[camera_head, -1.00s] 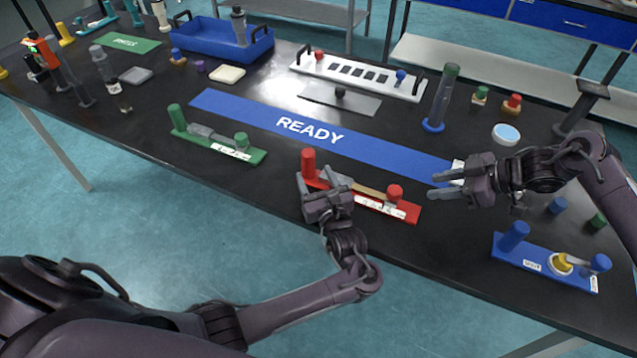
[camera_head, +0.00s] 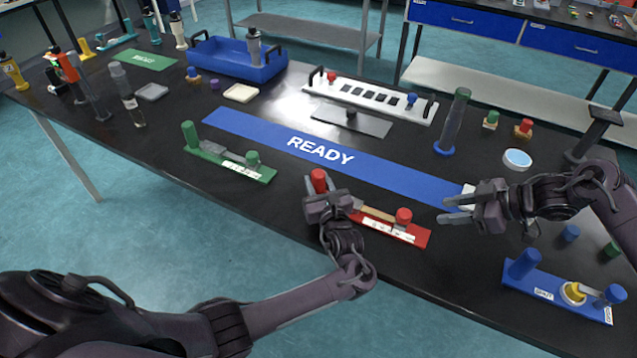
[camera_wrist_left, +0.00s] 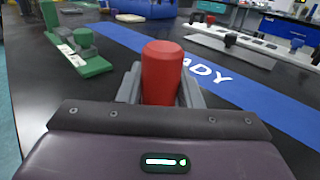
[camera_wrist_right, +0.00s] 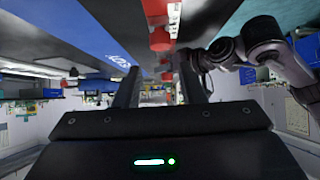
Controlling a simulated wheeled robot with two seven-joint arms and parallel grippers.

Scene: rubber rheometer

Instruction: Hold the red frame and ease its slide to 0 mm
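The red frame (camera_head: 418,238) lies near the table's front edge. It has a tall red post (camera_head: 318,180) at its left, a shorter red knob (camera_head: 403,216) at its right, a tan strip between them and a white scale whose reading is too small to tell. My left gripper (camera_head: 321,188) is at the tall post. In the left wrist view the post (camera_wrist_left: 162,72) stands between its two spread fingers; firm contact is not clear. My right gripper (camera_head: 449,208) is open and empty, to the right of the knob and above the table. The knob (camera_wrist_right: 160,40) also shows in the right wrist view.
A green frame (camera_head: 228,165) lies to the left, a blue frame (camera_head: 553,292) to the right. A blue READY strip (camera_head: 270,137) runs behind the red frame. A clear cylinder on a blue base (camera_head: 444,150) stands behind my right gripper.

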